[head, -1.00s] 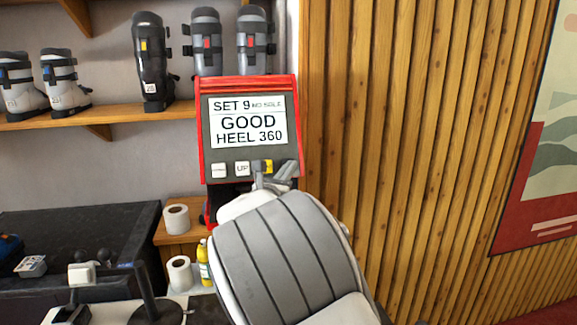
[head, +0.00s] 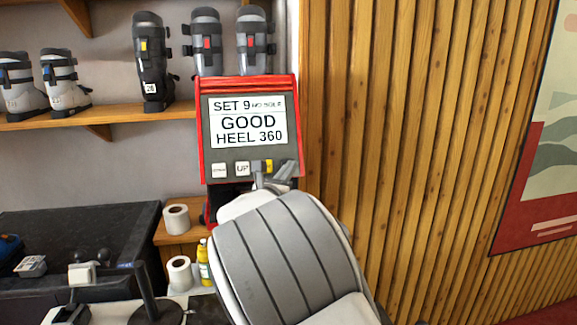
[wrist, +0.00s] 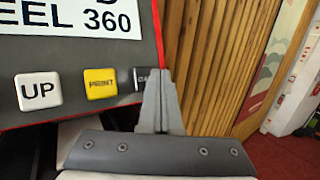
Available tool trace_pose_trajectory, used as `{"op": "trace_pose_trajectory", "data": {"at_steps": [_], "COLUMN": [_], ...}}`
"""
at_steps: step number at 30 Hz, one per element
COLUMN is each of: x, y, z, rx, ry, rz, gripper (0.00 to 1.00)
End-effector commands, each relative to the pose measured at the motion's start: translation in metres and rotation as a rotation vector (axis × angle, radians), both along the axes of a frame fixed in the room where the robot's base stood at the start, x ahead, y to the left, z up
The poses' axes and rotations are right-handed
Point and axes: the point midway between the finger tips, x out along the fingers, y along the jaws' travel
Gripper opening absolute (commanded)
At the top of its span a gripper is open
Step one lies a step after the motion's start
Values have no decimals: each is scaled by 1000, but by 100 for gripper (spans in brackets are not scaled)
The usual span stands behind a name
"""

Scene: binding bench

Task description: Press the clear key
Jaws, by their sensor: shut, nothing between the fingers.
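The red-framed machine (head: 201,130) has a display (head: 247,122) reading "SET 9", "GOOD", "HEEL 360". Below it is a row of keys. In the wrist view these are a white UP key (wrist: 38,91), a yellow key (wrist: 101,83) that seems to read PRINT, and a dark key (wrist: 144,80) whose label begins with C, likely the clear key. My gripper (wrist: 160,74) is shut and empty. Its fingertips overlap the right part of the dark key in the wrist view; whether they touch it I cannot tell. In the head view my gripper (head: 275,170) hides the dark key.
Ski boots (head: 152,62) stand on a wooden shelf (head: 105,112) behind and left of the machine. Paper rolls (head: 177,218) and a yellow bottle (head: 203,262) stand lower left. A slatted wood wall (head: 400,150) is on the right.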

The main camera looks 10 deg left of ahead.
Motion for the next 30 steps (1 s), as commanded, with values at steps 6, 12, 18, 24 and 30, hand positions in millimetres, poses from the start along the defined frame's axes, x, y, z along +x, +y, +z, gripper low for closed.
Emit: {"op": "trace_pose_trajectory", "data": {"at_steps": [6,12,18,24,30], "x": [0,0,1,6,7], "y": [0,0,0,3,3], "z": [0,0,-1,-4,-3], "rx": [0,0,0,-1,0], "ry": [0,0,0,-1,0], "rz": [0,0,0,0,0], "gripper": [0,0,0,0,0]}}
